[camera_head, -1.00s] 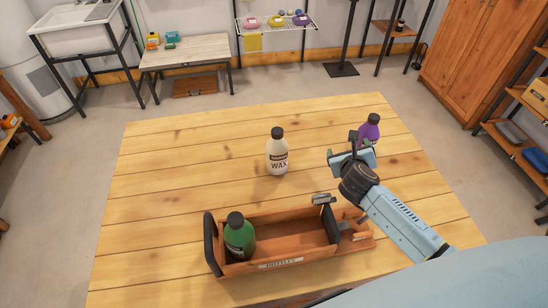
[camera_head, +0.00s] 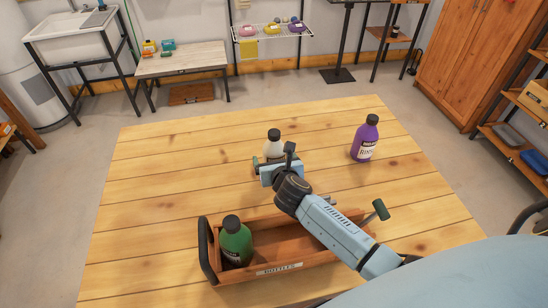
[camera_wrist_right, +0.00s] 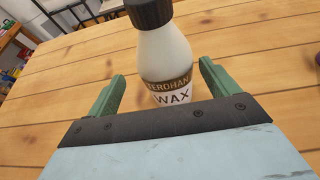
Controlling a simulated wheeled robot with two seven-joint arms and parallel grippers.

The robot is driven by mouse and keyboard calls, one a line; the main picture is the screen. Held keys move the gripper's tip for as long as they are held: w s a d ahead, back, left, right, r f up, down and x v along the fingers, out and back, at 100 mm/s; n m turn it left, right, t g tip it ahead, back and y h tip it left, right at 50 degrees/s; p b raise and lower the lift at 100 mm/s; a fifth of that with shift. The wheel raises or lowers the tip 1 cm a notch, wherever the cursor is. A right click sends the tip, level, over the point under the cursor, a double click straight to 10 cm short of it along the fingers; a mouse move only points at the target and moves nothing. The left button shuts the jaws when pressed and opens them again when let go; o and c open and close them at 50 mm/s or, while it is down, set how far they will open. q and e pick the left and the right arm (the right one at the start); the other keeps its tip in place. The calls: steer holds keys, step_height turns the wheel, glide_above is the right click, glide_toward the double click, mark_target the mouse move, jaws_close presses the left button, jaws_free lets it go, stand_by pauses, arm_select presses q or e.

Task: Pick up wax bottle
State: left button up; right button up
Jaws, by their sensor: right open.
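The white wax bottle (camera_head: 273,146) with a black cap stands upright on the wooden table, partly hidden behind my right gripper (camera_head: 276,168) in the head view. In the right wrist view the wax bottle (camera_wrist_right: 163,62) stands between and beyond the two green fingers of my right gripper (camera_wrist_right: 158,90). The gripper is open, with a finger on either side of the bottle and gaps visible; its lower part is hidden by the gripper body. My left gripper is not in view.
A wooden bottle crate (camera_head: 283,270) with a green bottle (camera_head: 235,241) in its left end stands at the table's front, under my right arm. A purple bottle (camera_head: 365,139) stands at the right. The table's (camera_head: 180,170) left side is clear.

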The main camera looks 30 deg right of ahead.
steer(key=w, duration=0.1)
steer(key=w+d, duration=0.1)
steer(key=w, duration=0.2)
steer(key=shift+d+f, duration=0.3)
steer(key=shift+d, duration=0.05)
steer(key=shift+w+d+f+b, duration=0.1)
steer(key=shift+w+f+b, duration=0.15)
steer(key=shift+w, duration=0.25)
steer(key=shift+c, duration=0.2)
steer(key=shift+r, duration=0.15)
steer(key=c, duration=1.4)
